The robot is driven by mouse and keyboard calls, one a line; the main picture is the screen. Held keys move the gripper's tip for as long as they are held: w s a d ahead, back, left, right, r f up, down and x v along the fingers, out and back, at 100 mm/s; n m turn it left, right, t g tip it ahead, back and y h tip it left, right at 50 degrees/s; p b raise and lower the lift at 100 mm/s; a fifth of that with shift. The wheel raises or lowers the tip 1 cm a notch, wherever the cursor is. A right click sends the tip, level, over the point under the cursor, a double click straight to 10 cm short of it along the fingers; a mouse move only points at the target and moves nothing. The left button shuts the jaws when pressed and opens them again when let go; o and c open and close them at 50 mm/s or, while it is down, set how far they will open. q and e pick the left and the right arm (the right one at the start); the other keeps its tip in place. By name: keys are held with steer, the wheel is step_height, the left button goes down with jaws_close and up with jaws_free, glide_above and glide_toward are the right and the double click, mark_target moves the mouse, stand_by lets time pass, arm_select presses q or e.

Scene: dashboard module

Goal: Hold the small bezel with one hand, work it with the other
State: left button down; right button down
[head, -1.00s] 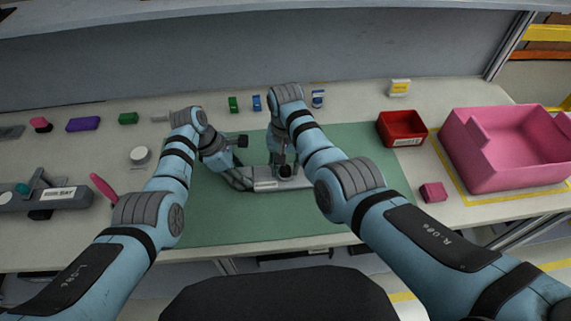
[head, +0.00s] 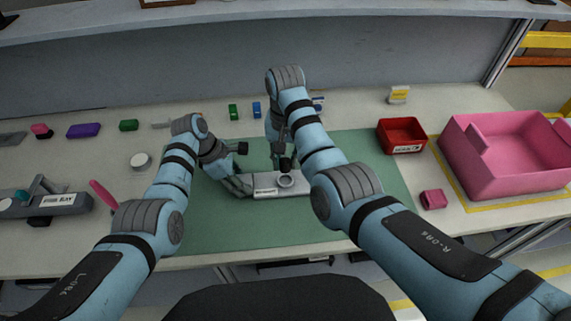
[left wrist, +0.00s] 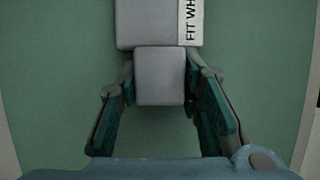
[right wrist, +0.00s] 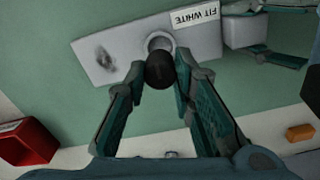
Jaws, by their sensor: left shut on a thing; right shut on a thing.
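The small bezel (head: 305,184) is a flat light-grey bar with a raised ring and a white label, over the green mat. My left gripper (head: 244,185) is shut on its left end; the left wrist view shows the grey end block (left wrist: 160,75) between the fingers. My right gripper (head: 281,158) is shut on a dark round knob (right wrist: 160,71) just above the bezel. The right wrist view shows the knob close to the ring (right wrist: 160,41), overlapping its edge; the knob appears apart from it.
A red bin (head: 401,136) and a large pink crate (head: 510,150) stand at right, with a small pink block (head: 433,199) nearby. A grey fixture (head: 60,203) and a white round piece (head: 141,161) are at left. Several small coloured blocks line the back. The mat's front is clear.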

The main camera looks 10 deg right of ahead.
arm_select(q)
steer(key=c, duration=1.1)
jaws_free()
steer(key=shift+o, duration=0.2)
steer(key=v, duration=1.1)
steer(key=shift+r, duration=0.4)
